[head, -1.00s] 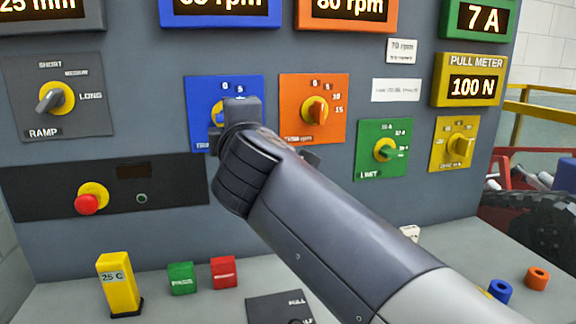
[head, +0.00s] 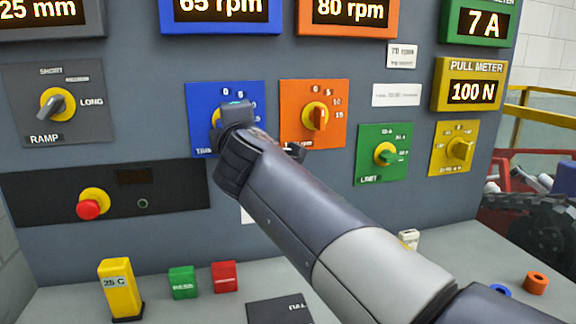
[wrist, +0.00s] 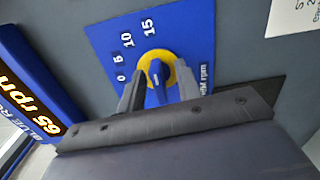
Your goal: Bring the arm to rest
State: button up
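My gripper (wrist: 160,76) is in front of the blue dial plate (wrist: 112,62). In the wrist view its two grey fingers stand apart on either side of the blue knob (wrist: 157,92) with its yellow collar. Gaps show between the fingers and the knob, and I see no contact. The distance to the panel is hard to judge. In the head view my arm reaches up from the lower right, and its wrist covers much of the blue plate (head: 200,100). The fingers are mostly hidden there.
The orange dial (head: 319,118) is just right of my wrist, with green (head: 386,155) and yellow (head: 459,149) dials beyond. A red stop button (head: 88,210) is lower left.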

jog(key=shift+s+a+r+n+p, duration=0.1)
jog(key=shift+r+n+p, duration=0.1)
jog(key=shift+n+p, duration=1.05)
jog(key=shift+s+d+r+n+p, duration=0.1)
jog(key=shift+r+n+p, duration=0.1)
jog(key=shift+n+p, duration=1)
jog(key=shift+a+r+n+p, duration=0.15)
jog(key=shift+n+p, duration=0.5)
jog(key=shift+n, duration=1.1)
